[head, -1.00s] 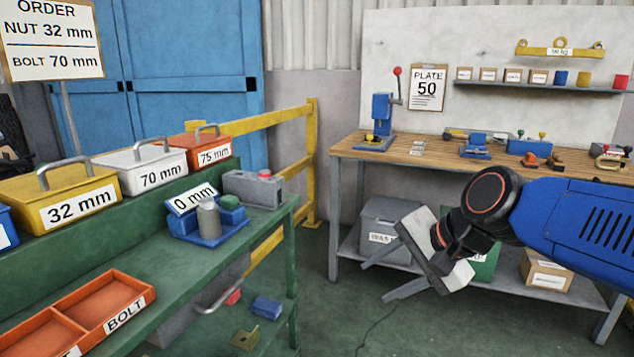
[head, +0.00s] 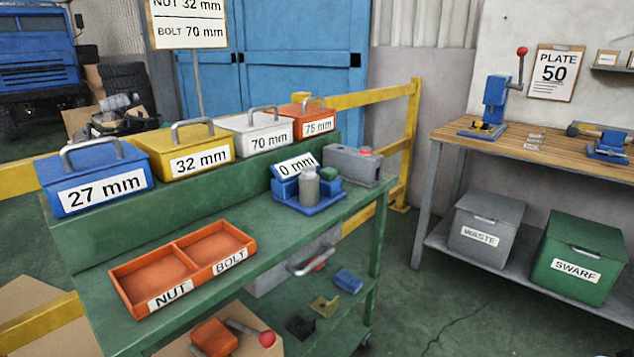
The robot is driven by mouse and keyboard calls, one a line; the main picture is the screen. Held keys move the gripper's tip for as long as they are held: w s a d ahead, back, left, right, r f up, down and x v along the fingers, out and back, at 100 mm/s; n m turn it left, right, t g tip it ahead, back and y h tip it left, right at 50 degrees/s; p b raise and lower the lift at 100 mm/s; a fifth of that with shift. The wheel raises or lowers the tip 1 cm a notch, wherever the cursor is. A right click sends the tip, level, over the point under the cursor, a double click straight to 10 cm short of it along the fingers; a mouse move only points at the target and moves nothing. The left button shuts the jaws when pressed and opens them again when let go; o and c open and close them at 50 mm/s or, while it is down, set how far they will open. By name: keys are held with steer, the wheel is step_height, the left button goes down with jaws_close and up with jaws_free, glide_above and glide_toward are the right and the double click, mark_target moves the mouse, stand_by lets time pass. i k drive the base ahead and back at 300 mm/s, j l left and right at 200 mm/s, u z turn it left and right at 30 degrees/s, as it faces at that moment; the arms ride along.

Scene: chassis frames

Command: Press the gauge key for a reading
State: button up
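The gauge (head: 310,203) is a blue device on the green bench, in the middle of the head view. Its tilted white display (head: 294,166) reads "0 mm". A grey cylinder (head: 309,188) stands upright on it, in front of the display. A small green block (head: 328,174), perhaps the key, shows at its right rear, partly behind the cylinder. My gripper is out of view, so its state does not show.
Lidded boxes marked 27 (head: 96,180), 32 (head: 184,150), 70 (head: 257,134) and 75 mm (head: 308,120) line the raised shelf. An empty orange NUT/BOLT tray (head: 140,308) lies left of the gauge. A grey box with a red button (head: 354,165) stands behind right.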

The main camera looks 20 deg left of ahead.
mark_target(328, 173)
steer(key=i+u, duration=0.1)
steer(key=i, duration=0.4)
steer(key=u, duration=1.5)
